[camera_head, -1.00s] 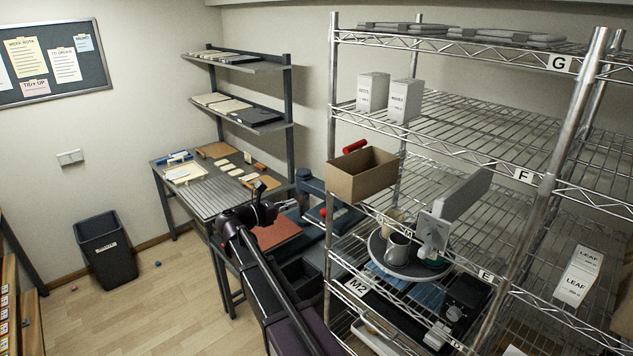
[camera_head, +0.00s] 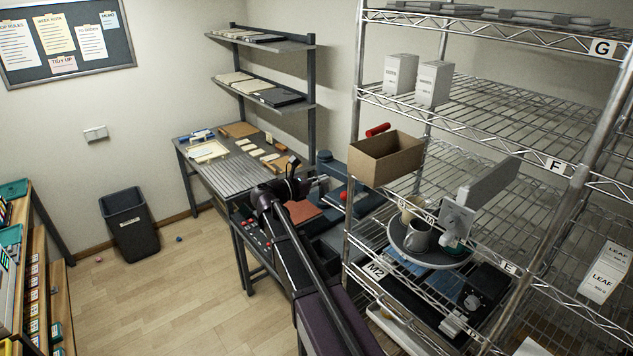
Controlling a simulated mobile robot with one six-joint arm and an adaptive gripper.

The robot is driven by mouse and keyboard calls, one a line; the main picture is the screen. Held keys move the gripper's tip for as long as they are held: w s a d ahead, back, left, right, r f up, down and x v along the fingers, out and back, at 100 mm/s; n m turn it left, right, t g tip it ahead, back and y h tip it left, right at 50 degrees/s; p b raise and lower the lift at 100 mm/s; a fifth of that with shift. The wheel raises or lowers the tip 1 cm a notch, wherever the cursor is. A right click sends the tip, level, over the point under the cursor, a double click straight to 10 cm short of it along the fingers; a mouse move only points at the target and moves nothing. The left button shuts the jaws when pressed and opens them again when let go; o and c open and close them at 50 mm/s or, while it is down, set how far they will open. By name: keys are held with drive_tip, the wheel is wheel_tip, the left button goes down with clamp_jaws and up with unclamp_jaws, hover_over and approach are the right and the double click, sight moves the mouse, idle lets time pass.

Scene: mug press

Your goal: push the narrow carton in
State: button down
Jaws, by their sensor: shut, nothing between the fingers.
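Two white printed cartons stand upright side by side on the wire shelf labelled F (camera_head: 500,135), the left carton (camera_head: 400,74) and the right carton (camera_head: 434,84). The right one stands closer to the shelf's front edge. I cannot tell for sure which is the narrow one. My gripper (camera_head: 293,166) is small and dark in this view, at the end of my folded arm, in front of the workbench. It is shut and empty, well left of the cartons and lower, touching neither.
A brown open box (camera_head: 386,160) sits at the rack's left, below the cartons. A round tray (camera_head: 430,257) bears mugs, with a grey panel (camera_head: 490,192) beside it. LEAF cartons (camera_head: 606,270) are at right. A metal post (camera_head: 357,130) stands left of the cartons.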

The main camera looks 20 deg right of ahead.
sight(356, 169)
drive_tip(key=d, duration=0.3)
drive_tip(key=w+d, duration=0.1)
drive_tip(key=d, duration=0.2)
drive_tip(key=w+d, duration=0.1)
drive_tip(key=d, duration=0.2)
drive_tip(key=shift+d, duration=0.4)
drive_tip(key=d, duration=0.4)
drive_tip(key=w+d, duration=0.1)
drive_tip(key=d, duration=0.1)
drive_tip(key=shift+d, duration=0.2)
drive_tip(key=shift+a, duration=0.15)
drive_tip(key=shift+s+a, duration=0.1)
drive_tip(key=shift+a, duration=0.1)
drive_tip(key=s+a, duration=0.2)
drive_tip(key=a, duration=1.1)
drive_tip(key=shift+s, duration=0.15)
drive_tip(key=shift+s+f, duration=0.1)
